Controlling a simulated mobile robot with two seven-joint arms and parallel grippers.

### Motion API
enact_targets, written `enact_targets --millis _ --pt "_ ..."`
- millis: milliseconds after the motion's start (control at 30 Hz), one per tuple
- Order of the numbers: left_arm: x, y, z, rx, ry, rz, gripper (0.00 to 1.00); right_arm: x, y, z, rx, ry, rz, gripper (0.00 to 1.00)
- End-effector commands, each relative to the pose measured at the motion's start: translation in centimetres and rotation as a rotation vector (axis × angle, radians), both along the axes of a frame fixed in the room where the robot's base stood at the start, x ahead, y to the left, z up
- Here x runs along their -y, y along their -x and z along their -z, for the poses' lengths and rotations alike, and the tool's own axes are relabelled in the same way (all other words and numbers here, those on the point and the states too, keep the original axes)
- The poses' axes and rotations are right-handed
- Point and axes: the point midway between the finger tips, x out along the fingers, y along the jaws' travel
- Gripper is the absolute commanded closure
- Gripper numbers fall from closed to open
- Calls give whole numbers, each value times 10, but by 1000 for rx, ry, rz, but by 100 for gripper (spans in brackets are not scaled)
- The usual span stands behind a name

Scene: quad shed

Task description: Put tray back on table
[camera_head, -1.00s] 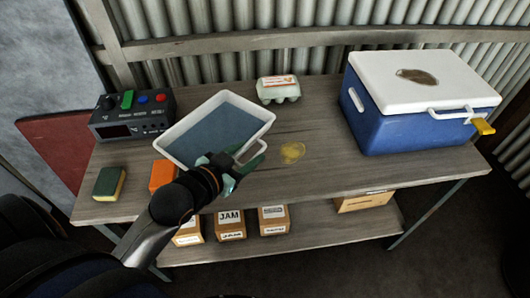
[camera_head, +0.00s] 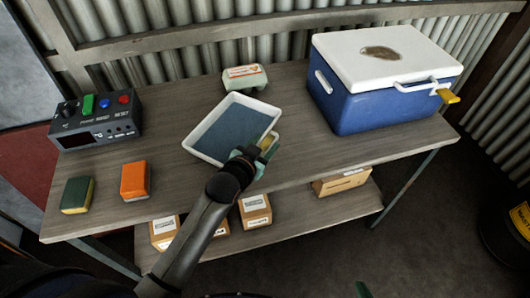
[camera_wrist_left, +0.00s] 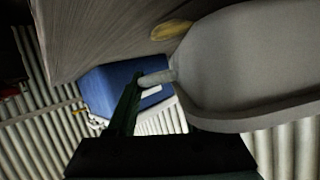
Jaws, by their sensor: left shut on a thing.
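The tray (camera_head: 232,128) is white with a blue-grey inside and lies at a slant over the middle of the wooden table (camera_head: 310,140). It looks on or just above the tabletop; I cannot tell if it fully touches. My left gripper (camera_head: 254,157) is shut on the tray at its near right end. In the left wrist view, the pale tray (camera_wrist_left: 240,60) and its handle (camera_wrist_left: 157,77) show beside a dark green finger. Only a green tip of my right gripper (camera_head: 362,289) shows at the bottom edge; its jaws cannot be read.
A blue cooler (camera_head: 385,95) with white lid stands right. An egg carton (camera_head: 245,78) is behind the tray. A yellow patch (camera_head: 268,142) is partly hidden. Boxes sit on the lower shelf.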

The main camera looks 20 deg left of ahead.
Motion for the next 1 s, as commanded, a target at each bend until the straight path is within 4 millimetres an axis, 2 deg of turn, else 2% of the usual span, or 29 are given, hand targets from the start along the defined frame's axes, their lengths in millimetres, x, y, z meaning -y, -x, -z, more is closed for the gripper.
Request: enact_targets --millis 100,200,633,667,900,1000 --pt "1 -2 20 -2 0 1 100 0 0 6 0 0 0 100" --pt "1 -2 30 -1 0 1 100 0 0 7 0 0 0 100" --pt "1 -2 36 1 0 0 100 0 0 8 1 0 0 100" --pt "1 -1 36 -1 1 0 46 0 0 8 1 0 0 100" --pt "1 -2 36 -1 1 0 19 0 -1 8 1 0 0 100" --pt "1 -1 36 -1 1 0 19 0 -1 8 1 0 0 100"
